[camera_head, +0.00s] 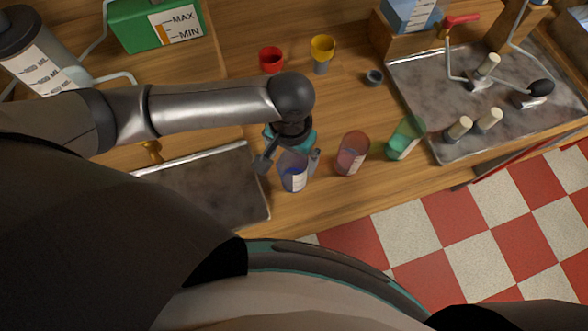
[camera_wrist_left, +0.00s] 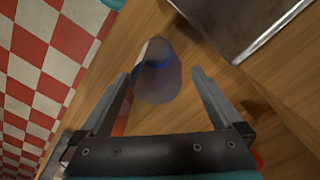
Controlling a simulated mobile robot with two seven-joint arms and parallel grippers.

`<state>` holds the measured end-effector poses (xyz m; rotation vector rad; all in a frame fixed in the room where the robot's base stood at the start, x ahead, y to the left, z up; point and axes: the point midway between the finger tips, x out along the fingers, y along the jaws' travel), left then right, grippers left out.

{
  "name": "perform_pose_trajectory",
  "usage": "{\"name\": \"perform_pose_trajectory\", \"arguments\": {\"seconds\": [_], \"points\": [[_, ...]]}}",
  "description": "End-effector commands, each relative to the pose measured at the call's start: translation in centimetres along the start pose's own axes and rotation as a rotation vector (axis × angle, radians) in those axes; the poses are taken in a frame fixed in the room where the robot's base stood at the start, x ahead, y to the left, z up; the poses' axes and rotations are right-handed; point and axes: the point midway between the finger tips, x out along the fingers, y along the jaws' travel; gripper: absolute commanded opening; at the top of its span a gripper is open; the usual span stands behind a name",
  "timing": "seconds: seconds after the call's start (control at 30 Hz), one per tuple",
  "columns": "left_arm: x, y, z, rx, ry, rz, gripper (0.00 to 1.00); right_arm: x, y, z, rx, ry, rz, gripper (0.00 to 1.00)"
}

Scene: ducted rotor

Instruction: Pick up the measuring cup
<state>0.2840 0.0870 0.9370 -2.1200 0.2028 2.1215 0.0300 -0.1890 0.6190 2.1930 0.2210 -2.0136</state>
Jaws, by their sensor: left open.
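A clear cup with blue contents and a white label (camera_head: 293,175) stands on the wooden counter near its front edge. A clear red cup (camera_head: 351,155) and a clear green cup (camera_head: 405,138) stand to its right; I cannot tell which cup is the measuring cup. My left gripper (camera_head: 289,161) is open, with a finger on either side of the blue cup in the head view. In the left wrist view the blue cup (camera_wrist_left: 157,78) shows between the spread fingers (camera_wrist_left: 160,77), with gaps beside it. My right gripper is not in view.
A metal tray (camera_head: 205,190) lies left of the blue cup. A marbled tray (camera_head: 425,85) with several pale-capped fittings is at the right. Small red (camera_head: 271,60) and yellow (camera_head: 322,48) cups stand behind. The counter's front edge drops to a checkered floor (camera_head: 430,225).

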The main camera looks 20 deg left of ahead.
Motion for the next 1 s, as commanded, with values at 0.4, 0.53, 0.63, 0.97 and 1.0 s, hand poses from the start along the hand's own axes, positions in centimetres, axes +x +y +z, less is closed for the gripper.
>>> {"name": "perform_pose_trajectory", "arguments": {"seconds": [0.4,0.53,0.63,0.97,1.0], "points": [[5.0,0.5,-0.2,0.001,0.001,-0.001,1.00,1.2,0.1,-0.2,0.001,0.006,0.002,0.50],[5.4,0.5,-0.2,0.001,0.002,0.000,1.00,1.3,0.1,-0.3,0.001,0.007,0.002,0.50],[5.3,0.5,-0.2,0.002,0.002,0.000,1.00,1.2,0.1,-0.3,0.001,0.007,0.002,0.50],[5.3,0.5,-0.2,0.001,0.001,0.000,0.71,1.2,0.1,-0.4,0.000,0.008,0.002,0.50],[5.3,0.5,-0.2,0.001,0.001,0.000,0.66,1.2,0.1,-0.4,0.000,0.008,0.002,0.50]]}}
